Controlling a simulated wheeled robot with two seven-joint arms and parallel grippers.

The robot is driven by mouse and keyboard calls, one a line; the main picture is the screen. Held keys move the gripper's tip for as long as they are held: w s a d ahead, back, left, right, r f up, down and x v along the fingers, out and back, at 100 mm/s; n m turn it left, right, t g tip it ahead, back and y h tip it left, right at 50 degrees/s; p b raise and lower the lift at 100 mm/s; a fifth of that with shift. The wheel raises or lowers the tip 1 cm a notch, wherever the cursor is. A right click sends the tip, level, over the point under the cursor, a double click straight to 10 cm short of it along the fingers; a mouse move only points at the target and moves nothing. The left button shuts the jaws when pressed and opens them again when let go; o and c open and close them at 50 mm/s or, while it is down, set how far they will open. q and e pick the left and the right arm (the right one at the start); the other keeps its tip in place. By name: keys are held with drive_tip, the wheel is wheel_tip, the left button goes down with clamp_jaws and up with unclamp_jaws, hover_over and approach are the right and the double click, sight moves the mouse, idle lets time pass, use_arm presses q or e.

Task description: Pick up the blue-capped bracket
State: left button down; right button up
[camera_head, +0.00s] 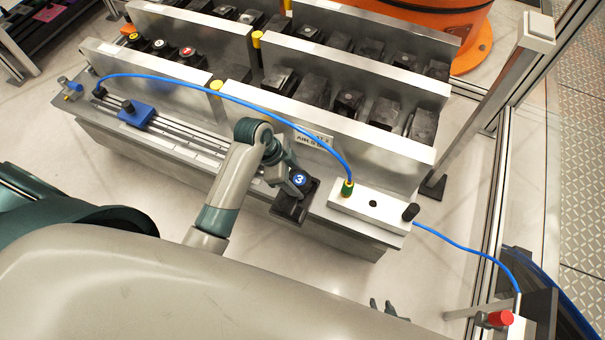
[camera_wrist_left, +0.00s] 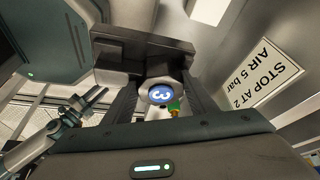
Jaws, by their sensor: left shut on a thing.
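The blue-capped bracket (camera_head: 289,208) is a dark block with a round blue cap marked 3. It is at the front edge of the metal bench in the head view, overhanging the front face. My left gripper (camera_head: 297,184) is shut on it from above. In the left wrist view the blue cap (camera_wrist_left: 160,94) sits between my fingers, with the dark body (camera_wrist_left: 145,50) beyond. I cannot tell whether the bracket touches the bench. My right gripper (camera_head: 384,308) is low in the head view, mostly hidden by my body. It shows empty, fingers apart, in the left wrist view (camera_wrist_left: 93,101).
A white block (camera_head: 370,205) with a green fitting and blue hose is right of the bracket. A rail with a blue slider (camera_head: 136,114) runs left. Behind stand metal partitions (camera_head: 330,122) with rows of dark blocks. A sign (camera_head: 314,137) is behind my gripper.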

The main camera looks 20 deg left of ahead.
use_arm(q)
drive_tip(key=shift+s+a+r, duration=0.1)
drive_tip(key=shift+s+r, duration=0.35)
drive_tip(key=shift+s, duration=0.05)
drive_tip(key=shift+r, duration=0.1)
idle(0.3)
